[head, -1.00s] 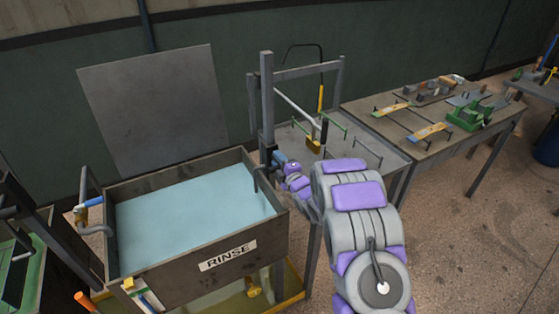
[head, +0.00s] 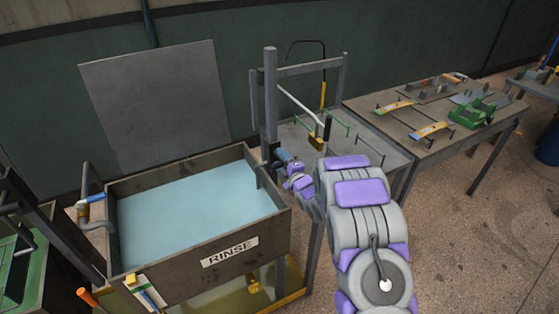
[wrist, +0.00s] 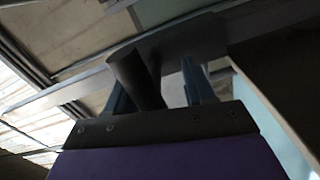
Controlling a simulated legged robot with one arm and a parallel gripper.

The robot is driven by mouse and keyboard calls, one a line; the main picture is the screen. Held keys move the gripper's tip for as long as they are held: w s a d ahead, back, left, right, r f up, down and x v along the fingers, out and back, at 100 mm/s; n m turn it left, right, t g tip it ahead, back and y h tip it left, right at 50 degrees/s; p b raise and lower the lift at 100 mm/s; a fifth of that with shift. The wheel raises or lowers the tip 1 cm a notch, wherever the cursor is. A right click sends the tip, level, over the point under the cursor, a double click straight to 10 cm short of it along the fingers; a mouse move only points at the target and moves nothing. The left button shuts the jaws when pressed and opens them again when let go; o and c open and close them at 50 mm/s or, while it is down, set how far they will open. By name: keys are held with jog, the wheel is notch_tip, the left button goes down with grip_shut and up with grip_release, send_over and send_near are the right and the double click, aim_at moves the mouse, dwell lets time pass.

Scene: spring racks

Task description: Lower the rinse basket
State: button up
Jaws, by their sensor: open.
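The rinse tank (head: 165,264) is an open dark metal box with a "RINSE" label, filled with pale blue water. I cannot make out a basket in it. A grey upright post (head: 271,95) stands at its back right corner. A pale lever (head: 300,104) with a black grip (head: 327,130) slants down to the right behind the post. My gripper (head: 282,155) is beside the lower post, at the tank's right edge. In the wrist view its blue fingers (wrist: 158,85) are open, with a dark cylindrical bar (wrist: 135,77) between them. I cannot tell whether they touch it.
A grey bench (head: 365,148) with green handles stands right of the post. A worktable (head: 400,117) with tools and a green device is farther right. A grey panel (head: 155,105) stands behind the tank. A bent pipe (head: 85,190) rises at its left.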

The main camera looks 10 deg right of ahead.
jog(key=p+v, duration=0.2)
jog(key=v, duration=1.4)
jog(key=shift+s, duration=0.4)
jog(key=shift+w, duration=0.1)
jog(key=d+r+m+g+h, duration=0.4)
jog(key=d+m+h, duration=0.2)
jog(key=s+d+r+m+g+h, duration=0.1)
jog(key=s+r+m+g+h, duration=0.3)
jog(key=s, duration=0.5)
jog(key=s+a+r+m+g+y, duration=0.1)
jog(key=s+a+r+m+g, duration=0.1)
jog(key=s, duration=0.9)
jog(key=s+a+r+m+g+y, duration=0.2)
jog(key=s+a+m+g, duration=0.2)
jog(key=s, duration=0.7)
jog(key=s+a+r+m+g+y, duration=0.1)
jog(key=s+a+r+m+g, duration=0.2)
jog(key=s, duration=0.9)
jog(key=a+g, duration=0.2)
jog(key=a, duration=0.1)
